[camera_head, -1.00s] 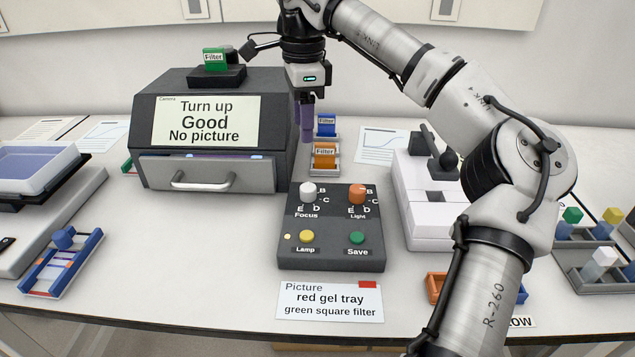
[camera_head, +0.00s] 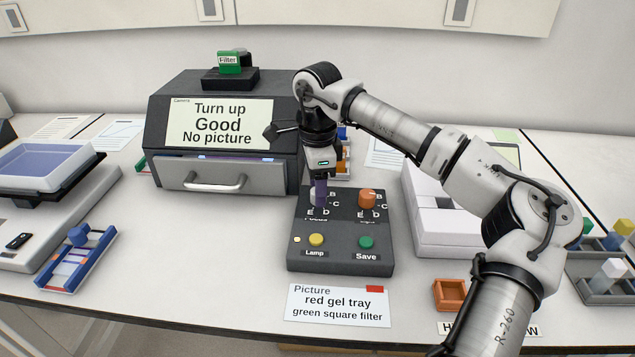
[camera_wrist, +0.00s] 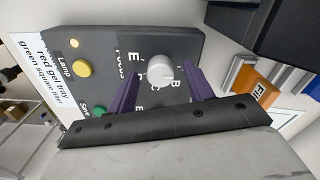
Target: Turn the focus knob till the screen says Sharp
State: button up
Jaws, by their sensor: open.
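The white focus knob (camera_wrist: 160,73) stands on the dark control box (camera_head: 338,262). Its pointer direction is too small to tell. My gripper (camera_head: 319,204) is over the knob and partly hides it in the head view. In the wrist view my gripper (camera_wrist: 158,88) is open, with one purple finger on each side of the knob and gaps between. I cannot tell whether the fingertips reach down beside it. The camera screen (camera_head: 218,122) reads "Turn up", "Good", "No picture".
The orange light knob (camera_head: 367,199) is right of the focus knob. A yellow Lamp button (camera_head: 316,240) and green Save button (camera_head: 366,242) are in front. A picture card (camera_head: 336,304) lies before the box. A green filter block (camera_head: 229,63) sits on top of the camera.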

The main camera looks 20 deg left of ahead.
jog(key=shift+f, duration=0.15)
jog(key=shift+c, duration=0.4)
jog(key=c, duration=0.9)
jog(key=shift+m, duration=0.3)
jog(key=m+b, duration=0.2)
jog(key=m, duration=0.1)
jog(key=shift+m, duration=0.3)
jog(key=m+b, duration=0.1)
jog(key=m, duration=0.4)
jog(key=shift+b, duration=0.3)
jog(key=shift+m, duration=0.4)
